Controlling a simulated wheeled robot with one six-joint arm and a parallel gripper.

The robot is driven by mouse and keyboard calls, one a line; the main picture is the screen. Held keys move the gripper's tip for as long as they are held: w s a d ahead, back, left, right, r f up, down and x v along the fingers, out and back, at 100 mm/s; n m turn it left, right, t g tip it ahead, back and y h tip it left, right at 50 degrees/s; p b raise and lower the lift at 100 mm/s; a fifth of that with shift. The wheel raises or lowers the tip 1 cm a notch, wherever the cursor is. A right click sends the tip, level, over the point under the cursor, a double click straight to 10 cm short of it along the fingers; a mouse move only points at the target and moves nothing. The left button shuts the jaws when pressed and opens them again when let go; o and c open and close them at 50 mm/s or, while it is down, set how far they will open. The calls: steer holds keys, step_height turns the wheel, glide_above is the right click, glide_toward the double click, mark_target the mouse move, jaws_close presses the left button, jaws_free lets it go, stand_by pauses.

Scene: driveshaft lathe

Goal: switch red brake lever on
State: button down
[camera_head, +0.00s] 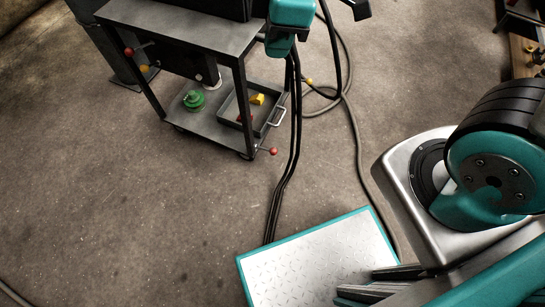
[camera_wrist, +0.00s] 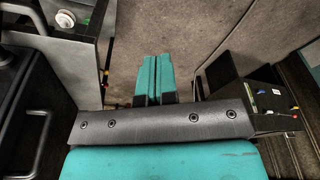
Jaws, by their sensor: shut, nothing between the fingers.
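My gripper (camera_wrist: 154,68) shows in the wrist view as two teal fingers side by side, shut and empty, above the floor. Several red parts are in sight, and I cannot tell which is the brake lever. A red-tipped lever (camera_wrist: 295,112) sticks out at the right of the wrist view, apart from my fingers. In the head view, a red knob (camera_head: 129,52) is on the upper left of a dark cart, and another red knob (camera_head: 273,151) is at its lower right corner. Whether any is on or off cannot be told.
The dark cart (camera_head: 215,126) holds a green round part (camera_head: 194,100) and a tray (camera_head: 229,109) with a yellow piece. Black cables (camera_head: 354,130) lie on the floor. A dark box (camera_wrist: 266,100) stands at the right of the wrist view. The floor at left is clear.

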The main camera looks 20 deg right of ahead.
steer(key=w+f+n+h+b, duration=0.1)
steer(key=w+f+n+b, duration=0.2)
steer(key=f+b, duration=0.55)
steer(key=w+f+n+h+b, duration=0.1)
steer(key=w+f+n+b, duration=0.2)
steer(key=f, duration=1)
steer(key=n+h+b, duration=0.2)
steer(key=n+b, duration=0.4)
steer(key=b, duration=0.6)
glide_above(273, 150)
steer(key=s+a, duration=0.2)
steer(key=a, duration=0.1)
step_height(273, 150, down, 20)
steer(key=shift+w+d+t, duration=0.15)
steer(key=shift+d+t, duration=0.05)
steer(key=shift+t, duration=0.2)
steer(key=b+x, duration=0.9)
steer(key=x, duration=0.5)
steer(key=shift+a, duration=0.1)
